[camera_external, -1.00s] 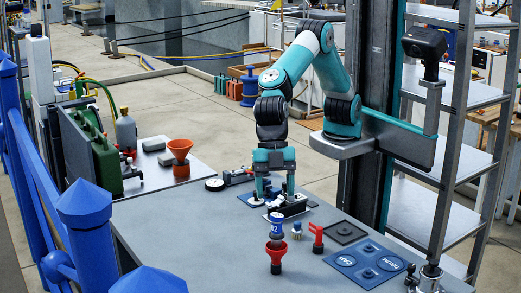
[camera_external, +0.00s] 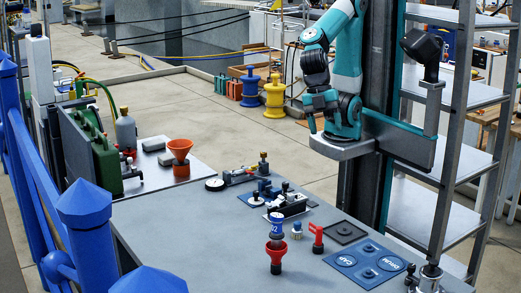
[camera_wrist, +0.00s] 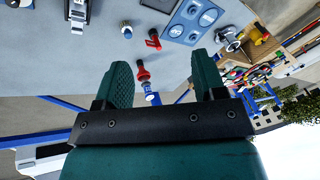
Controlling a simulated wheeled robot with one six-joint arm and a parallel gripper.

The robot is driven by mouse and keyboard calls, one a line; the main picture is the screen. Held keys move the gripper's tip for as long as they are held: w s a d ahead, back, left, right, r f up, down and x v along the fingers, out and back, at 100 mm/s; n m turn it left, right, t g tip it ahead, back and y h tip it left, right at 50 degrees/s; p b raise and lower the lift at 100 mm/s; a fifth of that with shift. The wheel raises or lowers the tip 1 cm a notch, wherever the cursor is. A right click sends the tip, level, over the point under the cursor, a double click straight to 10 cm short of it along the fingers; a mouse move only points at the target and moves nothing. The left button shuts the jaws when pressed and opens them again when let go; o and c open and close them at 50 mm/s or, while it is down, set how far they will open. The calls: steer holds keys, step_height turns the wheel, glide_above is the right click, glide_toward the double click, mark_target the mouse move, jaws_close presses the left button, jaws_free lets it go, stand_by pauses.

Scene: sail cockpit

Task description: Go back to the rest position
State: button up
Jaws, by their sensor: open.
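My gripper (camera_external: 318,108) is raised and drawn in close to my column, above the back right of the grey table (camera_external: 180,233). In the wrist view my gripper (camera_wrist: 165,82) shows two green fingers spread wide apart with nothing held between them. The arm is folded, with the elbow up near the top of the external view.
On the table stand a blue-and-red valve piece (camera_external: 276,247), a red handle (camera_external: 317,238), a blue labelled panel (camera_external: 365,263), a black-and-white block (camera_external: 287,206) and a gauge fitting (camera_external: 235,178). Metal shelves (camera_external: 440,150) rise at right.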

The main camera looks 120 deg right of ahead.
steer(key=shift+m, duration=0.4)
steer(key=s, duration=0.1)
steer(key=s+d+f, duration=0.1)
steer(key=s, duration=0.2)
steer(key=shift+s+d+f, duration=0.15)
steer(key=shift+s+d, duration=0.1)
steer(key=shift+s, duration=0.15)
stand_by(0.3)
